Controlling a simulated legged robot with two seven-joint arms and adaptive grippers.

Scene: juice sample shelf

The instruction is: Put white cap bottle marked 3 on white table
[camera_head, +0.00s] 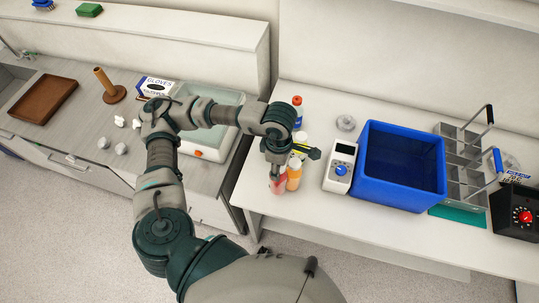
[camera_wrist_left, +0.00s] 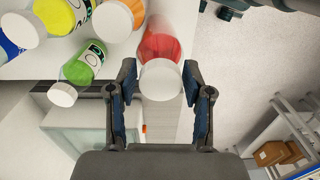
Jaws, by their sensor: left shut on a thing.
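My left gripper (camera_head: 277,170) is shut on a red bottle (camera_head: 277,187) at the front left of the white table (camera_head: 330,218). In the left wrist view the red bottle (camera_wrist_left: 160,45) has a white cap (camera_wrist_left: 160,80) between the fingers of my left gripper (camera_wrist_left: 160,74). I cannot see a number on it. An orange bottle (camera_head: 293,178) with a white cap stands close to its right; it also shows in the wrist view (camera_wrist_left: 135,10). A green bottle (camera_wrist_left: 84,66) with a white cap is nearby; its mark is unreadable. My right gripper is out of view.
A handheld meter (camera_head: 341,165), blue bin (camera_head: 400,190) and grey rack (camera_head: 455,165) stand to the right. A grey counter (camera_head: 75,125) with a brown tray (camera_head: 42,99) lies left, across a gap.

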